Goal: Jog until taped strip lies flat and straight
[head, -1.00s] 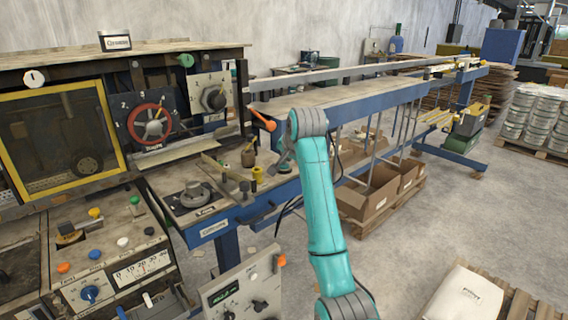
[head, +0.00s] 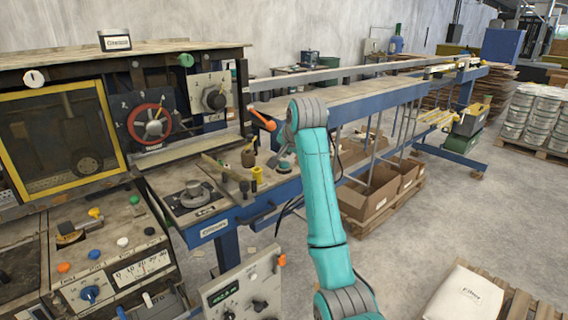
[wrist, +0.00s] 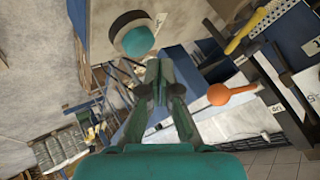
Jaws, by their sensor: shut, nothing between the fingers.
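My gripper (wrist: 157,78) is shut and empty in the wrist view, its fingertips together. In the head view it is small and partly hidden behind my wrist, by the near edge of the bench. A round teal button (wrist: 136,41) in a dark ring lies just beyond the fingertips, apart from them in the picture; it also shows in the head view (head: 284,167). An orange-knobbed lever (head: 262,120) stands on the machine; its orange knob (wrist: 218,95) is right of the fingers in the wrist view. I cannot make out the taped strip.
A red handwheel (head: 151,124) and a dark dial (head: 214,97) are on the machine front. A control box with a green display (head: 225,290) stands in front. The blue-framed bench (head: 345,93) runs back right, with cardboard boxes (head: 370,197) under it.

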